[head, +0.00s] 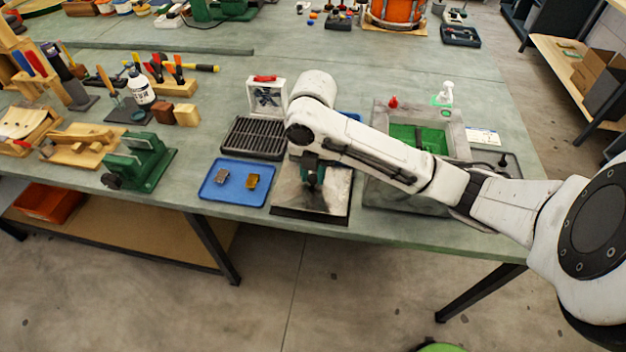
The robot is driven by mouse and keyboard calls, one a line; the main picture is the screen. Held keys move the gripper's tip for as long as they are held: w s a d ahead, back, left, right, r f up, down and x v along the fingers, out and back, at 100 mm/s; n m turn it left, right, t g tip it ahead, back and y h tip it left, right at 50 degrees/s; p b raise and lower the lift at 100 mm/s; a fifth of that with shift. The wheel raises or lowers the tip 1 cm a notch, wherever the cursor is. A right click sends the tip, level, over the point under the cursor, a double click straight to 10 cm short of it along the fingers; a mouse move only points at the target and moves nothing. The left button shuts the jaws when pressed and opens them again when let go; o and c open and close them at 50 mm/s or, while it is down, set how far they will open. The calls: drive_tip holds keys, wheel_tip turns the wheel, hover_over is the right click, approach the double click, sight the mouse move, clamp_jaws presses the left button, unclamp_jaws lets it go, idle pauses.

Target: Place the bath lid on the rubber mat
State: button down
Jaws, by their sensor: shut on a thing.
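My gripper (312,182) points down over the front edge of the bench and is shut on what looks like the handle of the bath lid; the fingers hide most of the grip. The bath lid (335,197) is a flat, grey metallic square. It lies level over the dark rubber mat (308,217), which shows as a dark strip along the front. I cannot tell whether lid and mat touch. The bath (375,135), a grey tank with green liquid, stands to the right, uncovered and partly hidden behind my arm.
A blue tray (209,190) with two small blocks sits just left of the lid. A black ribbed rack (254,138) is behind it. A green vise (140,162) stands farther left. The bench's front edge is close to the mat.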

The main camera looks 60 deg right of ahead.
sight(313, 177)
drive_tip(key=shift+f, duration=1.5)
drive_tip(key=shift+f, duration=0.1)
drive_tip(key=shift+f, duration=0.1)
drive_tip(key=c, duration=0.9)
unclamp_jaws()
drive_tip(key=shift+o, duration=0.2)
